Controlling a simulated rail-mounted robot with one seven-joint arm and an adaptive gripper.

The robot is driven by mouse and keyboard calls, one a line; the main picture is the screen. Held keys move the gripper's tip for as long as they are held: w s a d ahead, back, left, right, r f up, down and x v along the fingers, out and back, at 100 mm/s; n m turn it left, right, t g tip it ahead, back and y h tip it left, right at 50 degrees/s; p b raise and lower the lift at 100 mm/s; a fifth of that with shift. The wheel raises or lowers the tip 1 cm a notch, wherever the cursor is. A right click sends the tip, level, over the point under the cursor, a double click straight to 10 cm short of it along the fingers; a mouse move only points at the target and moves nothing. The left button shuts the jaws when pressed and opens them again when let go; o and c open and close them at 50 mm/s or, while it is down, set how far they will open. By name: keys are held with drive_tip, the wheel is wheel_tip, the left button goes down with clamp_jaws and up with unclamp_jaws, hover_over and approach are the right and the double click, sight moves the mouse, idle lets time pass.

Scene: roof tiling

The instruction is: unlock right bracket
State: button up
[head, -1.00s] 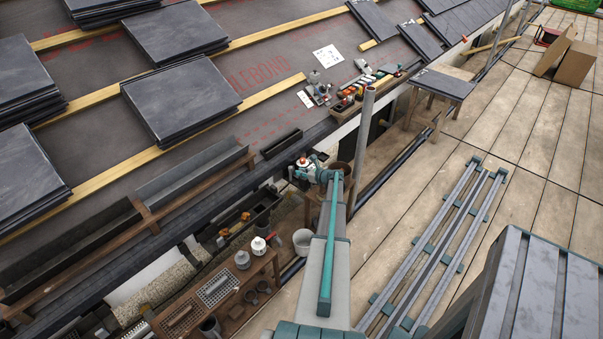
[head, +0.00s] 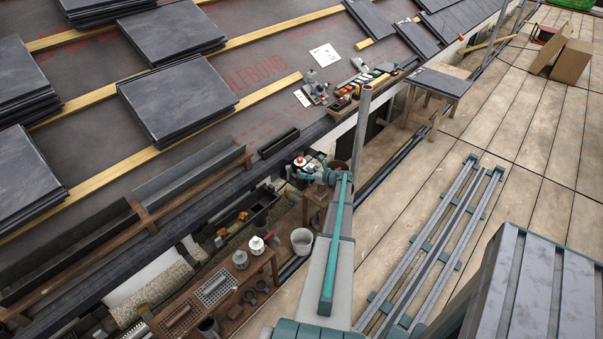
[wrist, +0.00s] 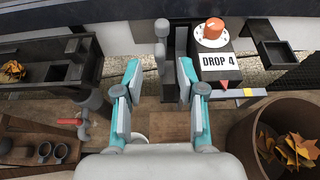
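In the wrist view my gripper (wrist: 158,75) is open, its two teal and grey fingers spread apart with nothing between the pads. Beyond the fingertips stands a grey upright rod with knobbed parts (wrist: 161,55), beside a dark upright strip (wrist: 181,50). I cannot tell which of these is the right bracket or its lock. Right of them is a dark box labelled DROP 4 (wrist: 217,66) with an orange dial (wrist: 212,28) on top and a red pointer below. In the head view my gripper (head: 306,172) is small near the roof edge, and the bracket is not distinct.
A brown bucket of leaves (wrist: 252,135) is close on the right in the wrist view. A gutter piece with leaves (wrist: 50,72) and a shelf with cups (wrist: 30,150) are on the left. A scaffold pole (head: 361,130) stands just right of my arm. The plank deck (head: 400,190) has free room.

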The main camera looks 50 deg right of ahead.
drive_tip(key=v, duration=0.6)
idle(0.4)
drive_tip(key=s+a+f+n+g+y+p, duration=0.1)
drive_tip(key=s+a+f+n+g+y, duration=0.15)
drive_tip(key=a+n, duration=0.8)
drive_tip(key=s+a+f+n+g+y, duration=0.2)
drive_tip(key=a+f+n+g, duration=0.2)
drive_tip(key=a, duration=1.3)
drive_tip(key=s+a+f+n+g+y+p, duration=0.15)
drive_tip(key=a+f+n+g, duration=0.4)
drive_tip(key=a, duration=0.85)
drive_tip(key=s+a+r+n+g+h+p, duration=0.1)
drive_tip(key=s+a+r+n+g+h, duration=0.1)
drive_tip(key=s+a+n, duration=0.6)
drive_tip(key=s+a+r+n+g+h+p, duration=0.1)
drive_tip(key=s+a+r+n+g, duration=0.3)
drive_tip(key=s+a+n, duration=0.5)
drive_tip(key=s+a+g, duration=0.1)
drive_tip(key=s+a, duration=0.2)
drive_tip(key=a, duration=0.4)
drive_tip(key=s+a+g+h, duration=0.1)
drive_tip(key=s+a, duration=0.2)
drive_tip(key=a, duration=0.5)
drive_tip(key=shift+s+h, duration=0.3)
drive_tip(key=shift+s, duration=0.1)
